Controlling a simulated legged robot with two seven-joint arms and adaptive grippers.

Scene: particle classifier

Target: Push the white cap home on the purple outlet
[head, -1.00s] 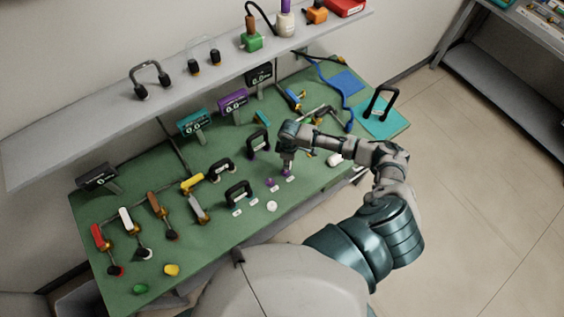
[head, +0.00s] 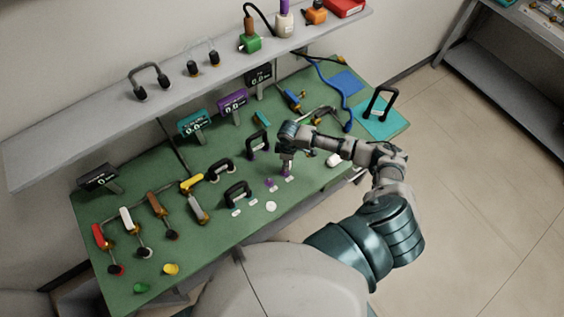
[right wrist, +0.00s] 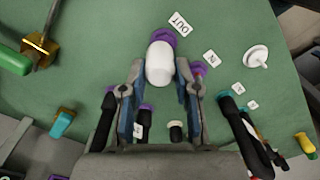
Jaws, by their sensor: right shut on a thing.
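My right gripper (head: 286,170) is low over the front middle of the green bench. In the right wrist view its two fingers (right wrist: 160,75) are shut on the rounded white cap (right wrist: 159,64), one on each side. The purple outlet (right wrist: 162,36) shows as a purple rim just beyond the cap, beside a tag reading OUT (right wrist: 180,23). The cap lies in line with the outlet and overlaps it in the picture. I cannot tell how far it is seated. In the head view the cap and outlet are too small and covered to make out. My left gripper is not in view.
Another purple fitting (right wrist: 198,68) stands right of the fingers. A white disc with a stem (right wrist: 256,57) lies farther right. A black handle (head: 237,193) stands left of the gripper, and another (head: 258,143) stands behind it. The shelf (head: 95,122) runs above the bench's back.

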